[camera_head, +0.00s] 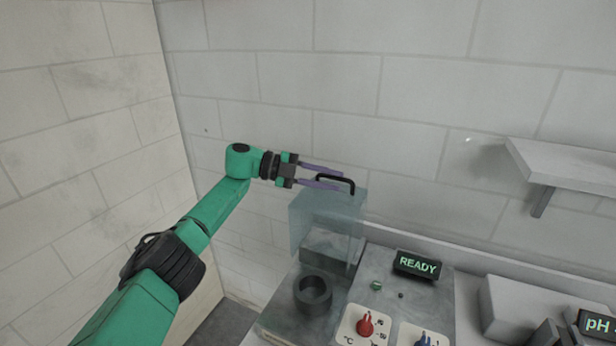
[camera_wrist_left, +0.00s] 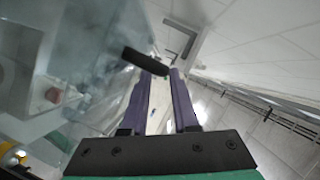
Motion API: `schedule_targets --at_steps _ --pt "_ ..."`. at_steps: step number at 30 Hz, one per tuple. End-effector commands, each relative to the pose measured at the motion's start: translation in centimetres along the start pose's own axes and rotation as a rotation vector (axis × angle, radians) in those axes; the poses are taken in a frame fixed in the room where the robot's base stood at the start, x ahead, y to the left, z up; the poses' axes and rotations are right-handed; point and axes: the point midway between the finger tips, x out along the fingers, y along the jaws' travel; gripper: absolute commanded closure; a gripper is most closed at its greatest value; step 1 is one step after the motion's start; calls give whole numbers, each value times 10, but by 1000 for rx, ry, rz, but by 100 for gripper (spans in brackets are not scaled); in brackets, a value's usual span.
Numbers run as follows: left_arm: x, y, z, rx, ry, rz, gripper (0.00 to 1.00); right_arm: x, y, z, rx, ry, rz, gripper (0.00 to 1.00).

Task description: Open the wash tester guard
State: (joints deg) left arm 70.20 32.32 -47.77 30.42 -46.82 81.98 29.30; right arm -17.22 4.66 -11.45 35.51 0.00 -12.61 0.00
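The wash tester guard (camera_head: 328,222) is a see-through bluish box at the left end of the grey console in the head view. A black bar handle (camera_head: 350,184) is on its top; in the wrist view the handle (camera_wrist_left: 143,61) shows at the fingertips. My left gripper (camera_head: 341,181) is at the handle, its two purple fingers apart. The handle's near end lies between or just beyond the fingertips (camera_wrist_left: 164,72); I cannot tell whether they touch it. My right gripper is not in view.
A dark round cup (camera_head: 313,293) shows below the guard. The console carries a READY display (camera_head: 417,263), a red knob (camera_head: 366,325) and a blue knob (camera_head: 423,340). A wall shelf (camera_head: 565,166) and a pH display (camera_head: 598,324) are at right. The back wall is close behind.

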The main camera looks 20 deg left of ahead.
Motion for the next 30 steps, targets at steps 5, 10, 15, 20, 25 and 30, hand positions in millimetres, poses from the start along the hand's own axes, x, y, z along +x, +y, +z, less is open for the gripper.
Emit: schedule_targets --at_steps 5,10,15,20,25,30 --pt "-36 4 4 2 -6 -3 73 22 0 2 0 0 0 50" --pt "-78 3 3 0 -6 -5 73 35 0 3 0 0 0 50" --pt "-98 0 1 -2 -3 -2 73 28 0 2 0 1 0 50" --pt "-106 0 0 0 -1 -1 73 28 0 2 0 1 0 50" --pt "-106 0 0 0 -1 -1 73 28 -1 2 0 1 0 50" --pt "-105 -15 6 21 -42 -55 100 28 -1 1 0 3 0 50"
